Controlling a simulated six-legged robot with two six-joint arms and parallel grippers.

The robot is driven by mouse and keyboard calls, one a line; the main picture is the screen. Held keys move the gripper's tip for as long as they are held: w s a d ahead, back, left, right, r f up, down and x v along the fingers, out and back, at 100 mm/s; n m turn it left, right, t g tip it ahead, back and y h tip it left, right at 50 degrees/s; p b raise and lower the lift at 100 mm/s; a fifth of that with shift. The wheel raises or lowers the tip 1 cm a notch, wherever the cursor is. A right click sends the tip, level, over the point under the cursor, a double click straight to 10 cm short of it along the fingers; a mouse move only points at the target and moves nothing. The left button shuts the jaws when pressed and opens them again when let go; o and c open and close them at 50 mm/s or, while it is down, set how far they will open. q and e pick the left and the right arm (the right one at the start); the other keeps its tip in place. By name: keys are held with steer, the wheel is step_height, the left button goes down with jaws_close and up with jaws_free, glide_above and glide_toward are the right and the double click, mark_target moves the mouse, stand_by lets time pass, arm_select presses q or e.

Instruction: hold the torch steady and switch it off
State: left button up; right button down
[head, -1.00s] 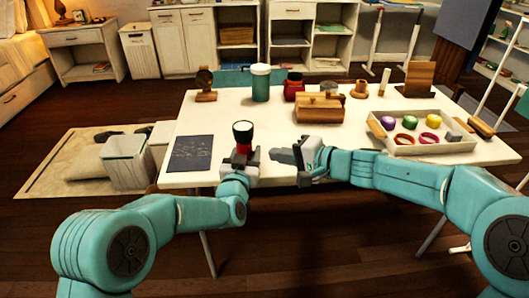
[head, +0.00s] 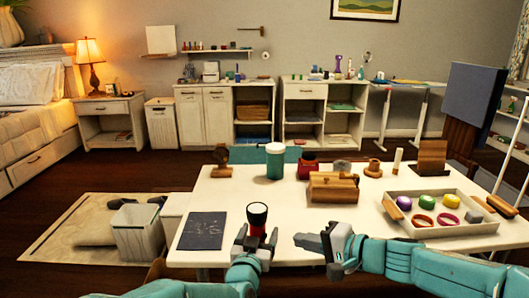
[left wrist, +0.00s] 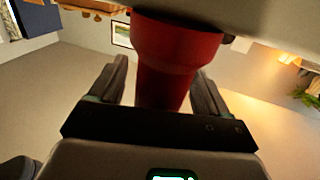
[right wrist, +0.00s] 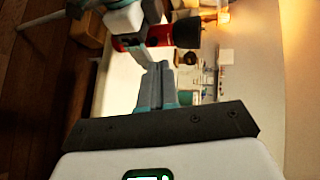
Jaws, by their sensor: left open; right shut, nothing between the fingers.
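The torch (head: 257,218) has a red body and a wide black head. It stands upright, head up, at the front edge of the white table. My left gripper (head: 256,238) is open, with a finger on each side of the red body, which also shows between the fingers in the left wrist view (left wrist: 165,75). I cannot tell whether the fingers touch it. My right gripper (head: 298,240) is shut and empty, just right of the torch and apart from it. The torch (right wrist: 187,33) also shows beyond its fingertips in the right wrist view. The switch is not distinguishable.
On the table (head: 300,222) a dark slate (head: 204,231) lies left of the torch. A wooden box (head: 333,188), teal canister (head: 275,161) and red jar (head: 308,169) stand behind. A tray (head: 440,232) of coloured items is at the right.

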arm_select(q)
steer(key=shift+s, duration=0.1)
